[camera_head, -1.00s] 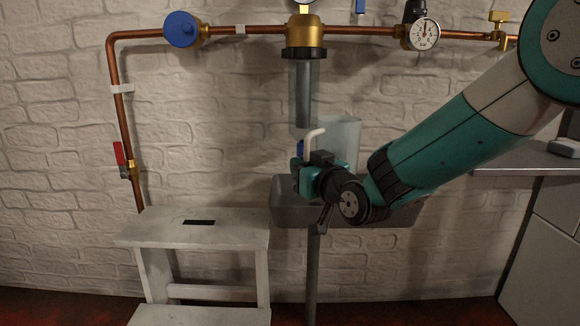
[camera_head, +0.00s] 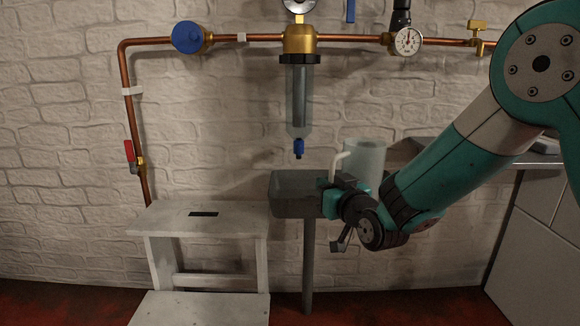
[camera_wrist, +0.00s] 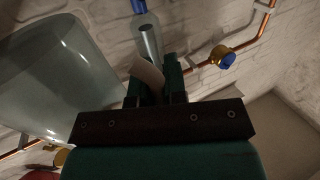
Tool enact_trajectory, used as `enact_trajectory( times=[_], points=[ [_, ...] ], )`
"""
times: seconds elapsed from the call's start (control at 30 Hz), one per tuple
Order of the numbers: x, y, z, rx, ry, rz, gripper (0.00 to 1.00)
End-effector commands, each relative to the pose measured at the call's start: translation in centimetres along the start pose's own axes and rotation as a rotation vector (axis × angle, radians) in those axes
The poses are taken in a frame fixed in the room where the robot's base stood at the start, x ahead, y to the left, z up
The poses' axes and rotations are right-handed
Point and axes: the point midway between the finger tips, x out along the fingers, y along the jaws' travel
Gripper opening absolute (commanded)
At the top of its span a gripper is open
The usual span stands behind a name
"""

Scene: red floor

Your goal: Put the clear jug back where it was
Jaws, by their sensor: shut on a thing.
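The clear jug (camera_head: 364,160) is a translucent cylinder with a pale handle (camera_head: 338,163) on its left side. My gripper (camera_head: 333,186) is shut on the handle and holds the jug upright in front of the wall, right of the water filter. In the wrist view the jug (camera_wrist: 55,75) fills the upper left, and its handle (camera_wrist: 148,74) sits between my gripper's fingers (camera_wrist: 160,82). The lower part of the jug is hidden behind my arm in the head view.
A white step stool (camera_head: 190,222) is at the left. A grey counter (camera_head: 535,160) is at the right. Copper pipe (camera_head: 245,38) runs along the wall.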

Motion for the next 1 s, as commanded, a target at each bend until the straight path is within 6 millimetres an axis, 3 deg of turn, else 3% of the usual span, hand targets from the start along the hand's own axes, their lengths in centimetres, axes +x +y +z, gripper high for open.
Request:
enact_trajectory(
  times=[0.27, 0.5, 0.8, 1.0],
  points=[
    [-3.2, 7.7, 4.1, 0.005, -0.008, 0.166, 0.00],
    [-8.2, 14.2, 7.5, -0.003, -0.005, 0.318, 0.00],
    [-13.1, 18.1, 9.6, -0.014, -0.002, 0.418, 0.00],
    [-12.8, 17.9, 6.6, -0.015, 0.003, 0.411, 0.00]
  ],
)
